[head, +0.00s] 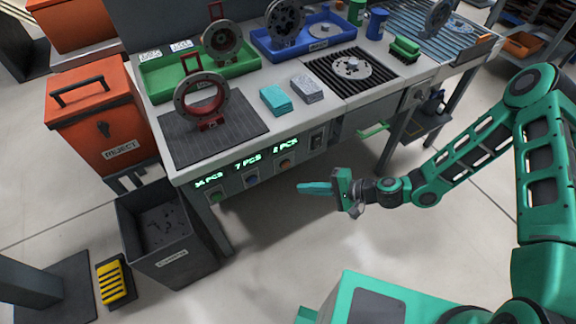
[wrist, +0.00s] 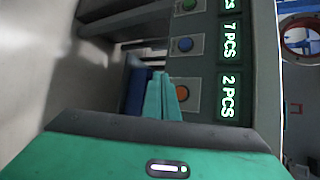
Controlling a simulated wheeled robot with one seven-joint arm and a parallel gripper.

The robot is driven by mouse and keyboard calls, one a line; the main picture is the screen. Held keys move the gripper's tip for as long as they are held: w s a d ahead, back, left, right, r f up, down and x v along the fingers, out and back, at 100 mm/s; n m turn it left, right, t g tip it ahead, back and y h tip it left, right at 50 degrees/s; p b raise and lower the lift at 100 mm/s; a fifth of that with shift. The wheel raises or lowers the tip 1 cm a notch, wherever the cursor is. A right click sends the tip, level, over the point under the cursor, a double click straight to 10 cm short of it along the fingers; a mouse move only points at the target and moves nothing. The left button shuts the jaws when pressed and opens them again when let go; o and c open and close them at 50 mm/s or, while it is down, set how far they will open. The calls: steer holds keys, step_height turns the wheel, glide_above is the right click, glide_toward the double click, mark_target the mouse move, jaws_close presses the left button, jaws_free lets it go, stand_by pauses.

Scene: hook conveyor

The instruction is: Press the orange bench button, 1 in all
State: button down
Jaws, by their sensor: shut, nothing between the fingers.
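The orange bench button (head: 285,164) sits on the bench's front panel under the "2 PCS" display, at the right end of a row of buttons. In the wrist view the orange button (wrist: 182,93) shows just right of my fingertips, beside the lit "2 PCS" display (wrist: 229,96). My gripper (head: 300,187) is in front of the panel with its teal fingers shut and empty, pointing left in the head view. In the wrist view my gripper (wrist: 160,76) has its fingers together. I cannot tell whether the fingertips touch the panel; they appear apart from the button.
A blue button (head: 251,180) and a green button (head: 215,196) share the panel. The bench top (head: 335,112) holds trays, metal parts and teal and grey blocks. An orange reject bin (head: 120,133) and a dark open bin (head: 150,262) stand at left. Floor before the panel is clear.

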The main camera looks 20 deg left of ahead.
steer(key=w+a, duration=0.4)
steer(key=a, duration=0.1)
steer(key=shift+w, duration=0.25)
steer(key=shift+w+a, duration=0.1)
steer(key=shift+a, duration=0.1)
stand_by(1.9)
steer(key=shift+w+a, duration=0.15)
steer(key=shift+a, duration=0.05)
steer(key=shift+w+a, duration=0.25)
steer(key=shift+a, duration=0.1)
stand_by(0.9)
steer(key=shift+d, duration=0.1)
steer(key=shift+s+d, duration=0.55)
stand_by(0.3)
steer(key=s+d, duration=0.3)
steer(key=shift+s+d, duration=0.1)
steer(key=shift+d, duration=0.3)
